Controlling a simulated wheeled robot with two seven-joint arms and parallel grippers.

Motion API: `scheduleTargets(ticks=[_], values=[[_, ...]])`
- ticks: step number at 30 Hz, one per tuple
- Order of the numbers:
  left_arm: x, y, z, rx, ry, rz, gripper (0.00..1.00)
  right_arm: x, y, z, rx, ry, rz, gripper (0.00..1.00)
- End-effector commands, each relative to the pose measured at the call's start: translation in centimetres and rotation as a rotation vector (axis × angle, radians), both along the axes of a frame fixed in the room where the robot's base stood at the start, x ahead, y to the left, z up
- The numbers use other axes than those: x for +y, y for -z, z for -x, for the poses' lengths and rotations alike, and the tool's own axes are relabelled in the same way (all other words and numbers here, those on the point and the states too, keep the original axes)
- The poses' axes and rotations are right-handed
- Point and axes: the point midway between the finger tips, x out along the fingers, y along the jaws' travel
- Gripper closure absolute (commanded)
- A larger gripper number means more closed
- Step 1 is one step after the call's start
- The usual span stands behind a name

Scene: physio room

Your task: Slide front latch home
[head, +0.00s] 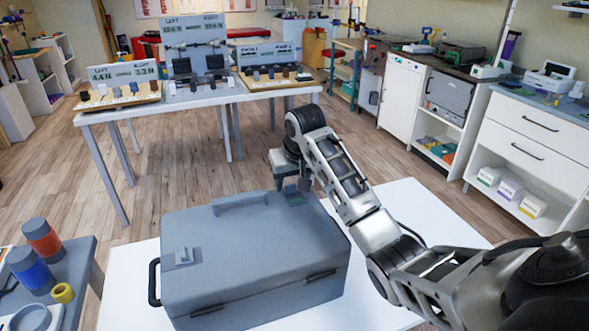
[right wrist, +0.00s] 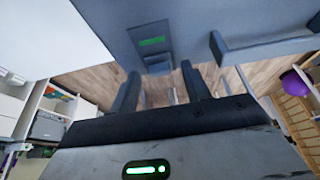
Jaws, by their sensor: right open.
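A closed grey case (head: 250,255) lies on a white table. A small latch (head: 182,257) is on its lid at the left end. Another latch (right wrist: 153,42), with a green mark, shows in the right wrist view; my right gripper (head: 298,182) largely covers it in the head view. The gripper is at the case's far right corner, fingers pointing down. In the right wrist view its fingers (right wrist: 160,76) are apart and empty, with the latch just beyond the tips. I cannot tell whether they touch it. My left gripper is not in view.
A black side handle (head: 154,282) sticks out at the left. The white table (head: 425,212) has bare room at the right. A side table (head: 78,270) with coloured cylinders stands at the left.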

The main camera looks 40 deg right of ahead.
Motion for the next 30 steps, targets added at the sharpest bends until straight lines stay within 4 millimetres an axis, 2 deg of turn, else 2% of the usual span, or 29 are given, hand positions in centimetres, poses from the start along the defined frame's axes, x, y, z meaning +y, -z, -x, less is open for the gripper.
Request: scheduleTargets(ticks=[5, 12, 15, 24, 30], values=[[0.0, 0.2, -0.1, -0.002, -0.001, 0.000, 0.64, 0.2, -2.3, 0.8, -0.007, 0.001, 0.002, 0.53], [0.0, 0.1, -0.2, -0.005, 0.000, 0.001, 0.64, 0.8, -7.8, 2.9, -0.009, 0.002, 0.004, 0.53], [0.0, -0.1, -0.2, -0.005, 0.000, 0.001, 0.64, 0.8, -9.4, 3.5, -0.009, 0.002, 0.012, 0.53], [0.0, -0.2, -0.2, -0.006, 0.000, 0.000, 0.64, 1.5, -13.3, 5.1, -0.007, 0.002, 0.007, 0.53], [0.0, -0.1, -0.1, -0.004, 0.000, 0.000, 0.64, 1.7, -14.4, 5.7, -0.002, 0.003, 0.002, 0.53]])
